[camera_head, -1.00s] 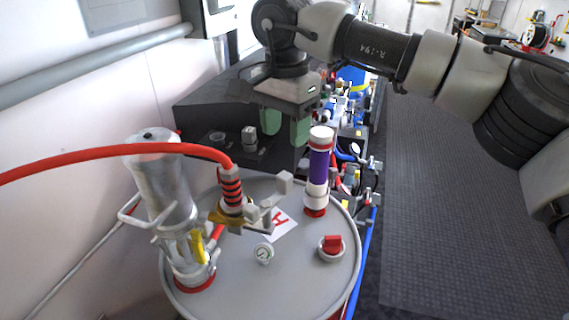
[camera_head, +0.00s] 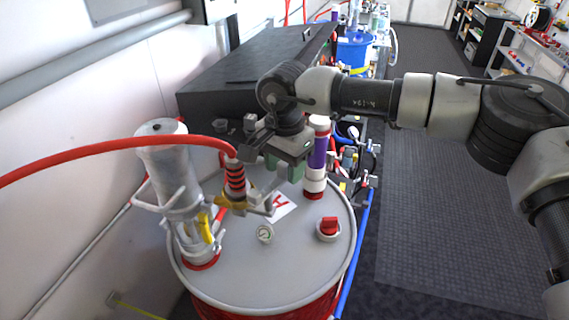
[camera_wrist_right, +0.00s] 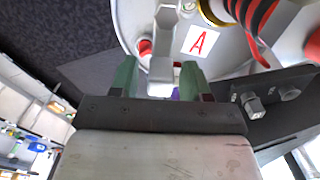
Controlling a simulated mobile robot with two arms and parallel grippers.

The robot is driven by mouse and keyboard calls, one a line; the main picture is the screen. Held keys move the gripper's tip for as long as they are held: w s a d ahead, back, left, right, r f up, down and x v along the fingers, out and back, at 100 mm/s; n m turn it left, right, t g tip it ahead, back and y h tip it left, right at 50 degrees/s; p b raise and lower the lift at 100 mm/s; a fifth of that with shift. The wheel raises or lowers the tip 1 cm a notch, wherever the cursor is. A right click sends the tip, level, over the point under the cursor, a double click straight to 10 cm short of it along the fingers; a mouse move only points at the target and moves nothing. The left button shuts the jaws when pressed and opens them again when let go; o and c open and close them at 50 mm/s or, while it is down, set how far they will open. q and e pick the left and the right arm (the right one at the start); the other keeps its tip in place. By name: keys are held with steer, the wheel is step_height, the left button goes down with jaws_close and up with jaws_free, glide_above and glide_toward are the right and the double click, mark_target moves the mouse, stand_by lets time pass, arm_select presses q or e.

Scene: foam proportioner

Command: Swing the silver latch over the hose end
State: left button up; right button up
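The hose end (camera_head: 235,180), banded red and black, sits upright in a brass fitting (camera_head: 232,204) above the drum lid; it also shows at the upper right of the right wrist view (camera_wrist_right: 255,18). Small silver-grey latch parts (camera_head: 264,207) show at the fitting's right side, partly hidden. In the right wrist view a silver bar (camera_wrist_right: 163,45) lies ahead of and between the fingertips. My right gripper (camera_head: 284,171) is above the lid, just right of the hose end, with its green fingers apart; they also show in the wrist view (camera_wrist_right: 160,76). Contact with the latch cannot be told. My left gripper is out of view.
A grey drum lid (camera_head: 300,260) carries a gauge (camera_head: 265,234), a red-capped plug (camera_head: 329,228) and a purple-and-white cylinder (camera_head: 317,155) close behind my gripper. A silver canister (camera_head: 165,165) stands left. The red hose (camera_head: 100,155) arches in from the left. A dark box (camera_head: 240,75) is behind.

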steer(key=shift+w, duration=0.1)
steer(key=shift+c, duration=1.1)
steer(key=c, duration=0.5)
steer(key=shift+c, duration=0.2)
steer(key=shift+d+f+b, duration=0.1)
steer(key=shift+f+b, duration=0.05)
steer(key=shift+b, duration=0.35)
arm_select(q)
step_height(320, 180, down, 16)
steer(key=b, duration=1.5)
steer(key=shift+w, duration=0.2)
arm_select(e)
steer(key=shift+s+d+m, duration=0.25)
steer(key=shift+s+m, duration=0.65)
steer(key=shift+m, duration=1.35)
steer(key=shift+s+d+m, duration=0.2)
steer(key=shift+s+m, duration=0.7)
steer(key=shift+m, duration=1.4)
steer(key=shift+s+d+m, duration=0.25)
steer(key=shift+s+m, duration=0.65)
steer(key=shift+m, duration=1.35)
steer(key=shift+r, duration=0.2)
